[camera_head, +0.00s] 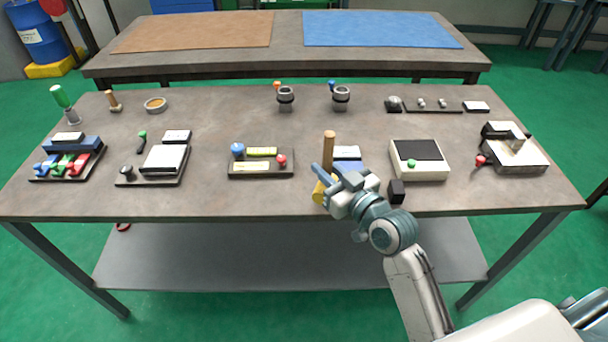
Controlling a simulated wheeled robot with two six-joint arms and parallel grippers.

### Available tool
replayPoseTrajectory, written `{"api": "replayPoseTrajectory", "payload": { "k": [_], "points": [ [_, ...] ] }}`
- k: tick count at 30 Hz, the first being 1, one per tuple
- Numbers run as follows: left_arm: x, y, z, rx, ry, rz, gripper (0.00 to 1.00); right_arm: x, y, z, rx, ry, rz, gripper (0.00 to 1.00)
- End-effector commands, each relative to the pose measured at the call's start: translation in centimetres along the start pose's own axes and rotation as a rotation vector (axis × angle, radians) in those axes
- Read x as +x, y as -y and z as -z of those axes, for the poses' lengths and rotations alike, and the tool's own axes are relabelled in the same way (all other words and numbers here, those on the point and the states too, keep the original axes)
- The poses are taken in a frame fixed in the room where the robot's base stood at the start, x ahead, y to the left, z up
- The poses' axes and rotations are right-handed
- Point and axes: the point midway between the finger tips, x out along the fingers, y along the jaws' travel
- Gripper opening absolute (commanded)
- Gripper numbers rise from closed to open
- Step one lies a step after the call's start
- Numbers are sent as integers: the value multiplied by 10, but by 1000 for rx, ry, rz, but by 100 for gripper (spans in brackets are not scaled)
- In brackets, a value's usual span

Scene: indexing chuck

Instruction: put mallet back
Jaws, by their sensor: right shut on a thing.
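The mallet shows as an upright wooden handle (328,147) with what looks like its yellow head (319,193) low down, near the front of the table. My right gripper (328,176) is shut on the mallet, and its fingers cover the middle of it. Whether the mallet touches the table I cannot tell. A blue device with a white plate (347,153) sits just behind my gripper, mostly hidden by it. A small black block (396,191) stands to the right of my gripper. My left gripper is not in view.
The grey table (215,200) carries a device with blue and red knobs (261,167) to the left and a cream box with a dark top (419,160) to the right. Two grey cups (286,97) (341,97) stand behind. The table's front left strip is clear.

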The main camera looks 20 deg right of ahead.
Motion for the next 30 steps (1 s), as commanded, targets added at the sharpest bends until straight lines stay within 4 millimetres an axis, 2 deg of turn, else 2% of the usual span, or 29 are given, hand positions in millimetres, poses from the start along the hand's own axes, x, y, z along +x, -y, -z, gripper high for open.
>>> {"api": "replayPoseTrajectory", "payload": {
  "k": [6,11,14,21,30],
  "points": [
    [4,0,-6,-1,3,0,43,31,18,0,5,-6,-1,0],
    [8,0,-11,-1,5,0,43,45,25,-2,2,-5,-1,0],
    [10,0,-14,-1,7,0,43,47,27,-6,1,-3,-1,0],
    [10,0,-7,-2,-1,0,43,47,27,-36,1,-1,0,0],
    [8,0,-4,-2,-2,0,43,47,26,-38,0,-4,-1,0]
  ]
}}
